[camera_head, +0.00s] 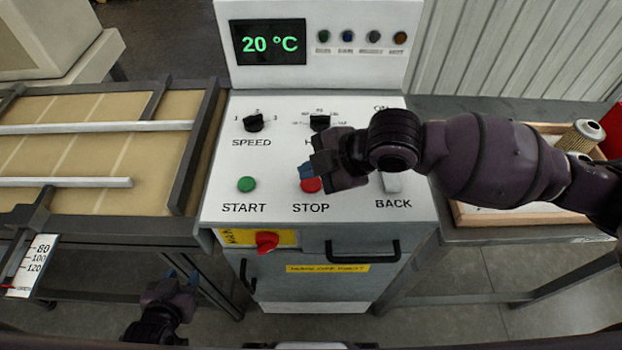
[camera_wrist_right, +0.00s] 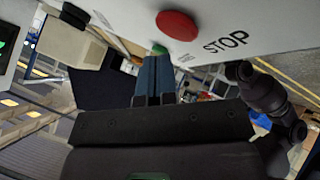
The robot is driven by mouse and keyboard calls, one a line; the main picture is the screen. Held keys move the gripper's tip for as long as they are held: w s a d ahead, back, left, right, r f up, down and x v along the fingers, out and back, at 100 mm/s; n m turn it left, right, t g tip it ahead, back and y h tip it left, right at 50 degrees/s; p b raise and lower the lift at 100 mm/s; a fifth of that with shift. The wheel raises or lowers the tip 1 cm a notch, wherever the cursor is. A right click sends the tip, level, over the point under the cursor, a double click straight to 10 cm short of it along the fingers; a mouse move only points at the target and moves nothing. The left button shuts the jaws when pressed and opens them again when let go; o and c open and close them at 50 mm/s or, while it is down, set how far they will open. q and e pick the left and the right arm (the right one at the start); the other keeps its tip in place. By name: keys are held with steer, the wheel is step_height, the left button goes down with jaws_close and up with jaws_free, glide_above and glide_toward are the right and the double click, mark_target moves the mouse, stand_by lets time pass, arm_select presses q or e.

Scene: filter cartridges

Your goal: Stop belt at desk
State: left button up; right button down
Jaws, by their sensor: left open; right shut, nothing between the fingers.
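The red STOP button (camera_head: 311,186) sits on the sloped white control desk (camera_head: 280,218), right of the green START button (camera_head: 246,184). My right gripper (camera_head: 306,171) is shut and empty over the desk, its blue fingertips just above the STOP button and covering part of it. In the right wrist view the red button (camera_wrist_right: 178,25) lies beyond the shut blue fingers (camera_wrist_right: 155,80), with a gap visible between; exact distance is unclear. My left gripper (camera_head: 182,278) is open and empty, low in front of the desk. The belt (camera_head: 95,195) lies left of the desk.
SPEED knob (camera_head: 254,123) and a second knob (camera_head: 320,121) stand behind the buttons. A BACK switch (camera_head: 392,182) is at right, partly beneath my arm. A red main switch (camera_head: 267,242) and black handle (camera_head: 363,252) project from the front. The display (camera_head: 268,43) reads 20 °C.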

mark_target(312, 185)
steer(key=shift+r+p, duration=1.3)
steer(key=shift+r, duration=0.5)
steer(key=shift+r+p, duration=0.55)
steer(key=shift+r, duration=0.05)
